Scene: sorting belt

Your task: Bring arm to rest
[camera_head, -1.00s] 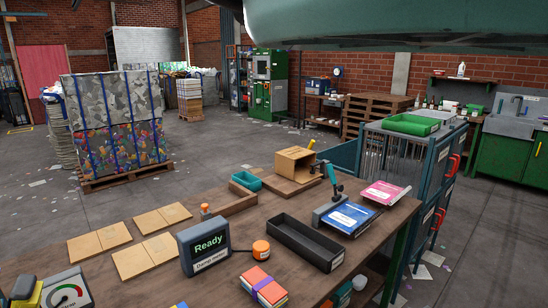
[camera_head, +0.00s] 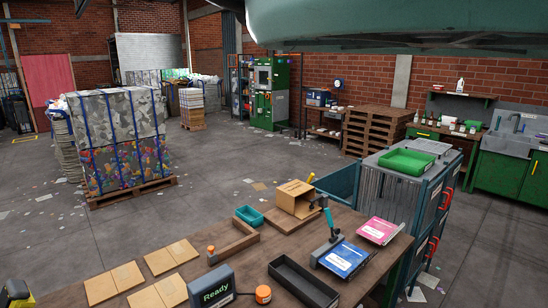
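My gripper does not show in the head view. A large smooth teal shape spans the top right of the picture and is likely part of my own arm, seen very close. It covers the upper wall there. The wooden workbench (camera_head: 259,253) fills the lower middle of the picture, and no gripper is over the part of it that shows.
The bench holds a "Ready" display (camera_head: 212,290), a black tray (camera_head: 301,283), a blue book (camera_head: 343,258), a pink book (camera_head: 378,231) and a cardboard box (camera_head: 295,199). Open floor (camera_head: 200,180) lies between bench and bales (camera_head: 122,140).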

